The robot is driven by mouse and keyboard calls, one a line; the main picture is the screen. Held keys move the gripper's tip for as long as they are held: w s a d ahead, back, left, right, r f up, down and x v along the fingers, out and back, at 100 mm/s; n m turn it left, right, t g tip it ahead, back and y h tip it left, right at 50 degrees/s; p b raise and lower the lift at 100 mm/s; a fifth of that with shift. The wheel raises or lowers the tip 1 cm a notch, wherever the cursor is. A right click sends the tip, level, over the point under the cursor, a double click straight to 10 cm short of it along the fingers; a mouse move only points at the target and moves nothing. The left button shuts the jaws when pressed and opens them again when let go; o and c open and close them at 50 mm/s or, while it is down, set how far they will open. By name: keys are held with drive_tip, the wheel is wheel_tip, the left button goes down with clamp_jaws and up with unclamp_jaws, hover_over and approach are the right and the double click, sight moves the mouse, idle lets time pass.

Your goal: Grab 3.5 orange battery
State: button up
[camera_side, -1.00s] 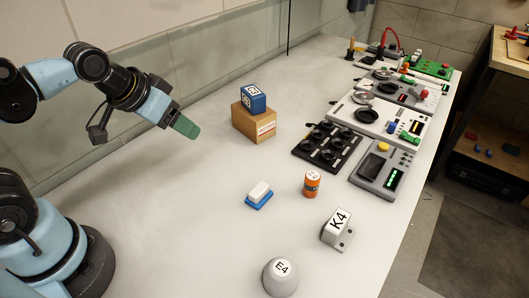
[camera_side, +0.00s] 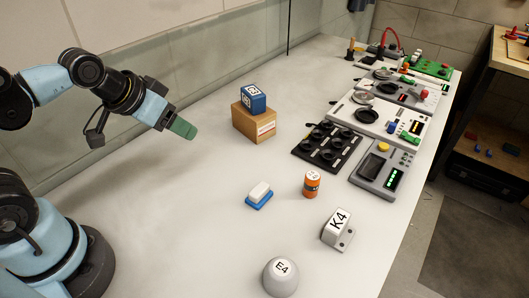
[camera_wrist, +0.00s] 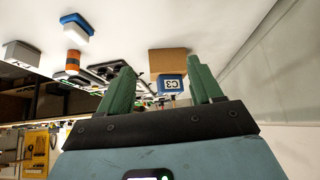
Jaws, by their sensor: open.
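The orange battery (camera_side: 311,185) stands upright on the white bench, with a white top that bears a small label. It also shows in the wrist view (camera_wrist: 73,62), at the upper left, where the picture looks upside down. My gripper (camera_side: 183,128) is raised over the bench at the left, well apart from the battery. In the wrist view its two green fingers (camera_wrist: 162,88) are spread with nothing between them.
A blue block (camera_side: 252,98) sits on a cardboard box (camera_side: 253,123) right of my gripper. A blue and white block (camera_side: 259,195), a grey K4 block (camera_side: 336,229) and an E4 dome (camera_side: 280,276) surround the battery. A black tray (camera_side: 326,146) and devices lie behind it.

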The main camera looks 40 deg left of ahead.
sight(317, 196)
drive_tip(key=w+d+f+n+g+h, duration=0.1)
drive_tip(key=w+d+f+n+h, duration=0.1)
drive_tip(key=w+d+n+h, duration=0.2)
drive_tip(key=w+d+f+n+g+h, duration=0.1)
drive_tip(key=w+d+f+n+h, duration=0.2)
drive_tip(key=n, duration=0.5)
drive_tip(key=w+d+f+n+g+h, duration=0.2)
drive_tip(key=w+d+f+n+h, duration=0.1)
drive_tip(key=w+d+n+h, duration=0.2)
drive_tip(key=shift+w+d+n, duration=0.1)
drive_tip(key=shift+d+n, duration=0.8)
drive_tip(key=shift+d, duration=0.1)
drive_tip(key=shift+d+f+n+g+h, duration=0.3)
drive_tip(key=shift+f+n+h, duration=0.2)
drive_tip(key=shift+d+f, duration=0.25)
drive_tip(key=shift+d, duration=0.15)
drive_tip(key=x, duration=1.1)
drive_tip(key=shift+w+d, duration=0.1)
drive_tip(key=shift+d, duration=0.1)
drive_tip(key=shift+r, duration=0.1)
drive_tip(key=c, duration=1.1)
